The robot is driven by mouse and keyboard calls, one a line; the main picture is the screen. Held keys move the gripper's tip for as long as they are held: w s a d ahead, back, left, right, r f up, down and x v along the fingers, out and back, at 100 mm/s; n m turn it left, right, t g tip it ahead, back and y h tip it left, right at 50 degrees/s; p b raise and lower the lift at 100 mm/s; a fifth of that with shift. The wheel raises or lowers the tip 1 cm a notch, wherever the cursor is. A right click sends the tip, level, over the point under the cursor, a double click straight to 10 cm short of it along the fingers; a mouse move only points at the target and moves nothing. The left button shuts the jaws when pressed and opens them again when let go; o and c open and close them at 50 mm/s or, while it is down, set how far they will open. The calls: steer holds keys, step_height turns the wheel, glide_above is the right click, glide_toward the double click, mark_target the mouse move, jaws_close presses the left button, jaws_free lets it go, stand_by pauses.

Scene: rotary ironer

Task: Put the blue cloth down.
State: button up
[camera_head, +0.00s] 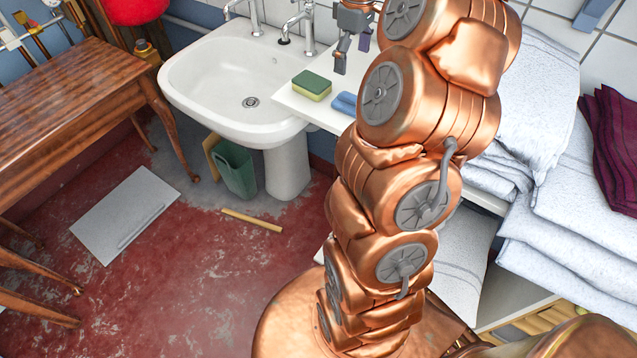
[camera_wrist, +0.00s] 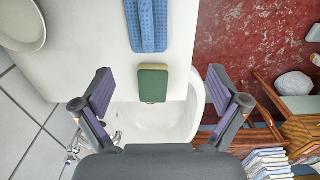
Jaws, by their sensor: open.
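The blue cloth (camera_head: 345,103) lies folded on the white shelf beside the sink, partly hidden behind my copper arm in the head view. It also shows in the wrist view (camera_wrist: 147,24), flat on the white surface at the top. My gripper (camera_head: 352,55) is above the shelf, apart from the cloth. In the wrist view its two fingers (camera_wrist: 160,88) are spread wide with nothing held between them. The green and yellow sponge (camera_head: 312,85) lies on the shelf to the left of the cloth.
The white sink (camera_head: 215,75) with taps adjoins the shelf (camera_head: 305,108). A wooden table (camera_head: 65,90) stands at left. White folded linens (camera_head: 575,190) and a dark red cloth (camera_head: 612,140) are at right. A green bin (camera_head: 235,168) stands below the sink.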

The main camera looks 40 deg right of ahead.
steer(key=s+a, duration=0.4)
steer(key=a, duration=0.7)
steer(key=s+a, duration=0.3)
steer(key=a, duration=0.7)
steer(key=s+a+f+m+g, duration=0.1)
steer(key=s+a+f, duration=0.2)
steer(key=s, duration=0.5)
steer(key=s+a+f+m, duration=0.2)
steer(key=s+a, duration=0.4)
steer(key=s, duration=0.3)
steer(key=shift+a+f+g, duration=0.15)
steer(key=shift+f+g, duration=0.25)
steer(key=shift+o, duration=0.3)
steer(key=shift+r+p, duration=0.7)
steer(key=shift+f, duration=0.1)
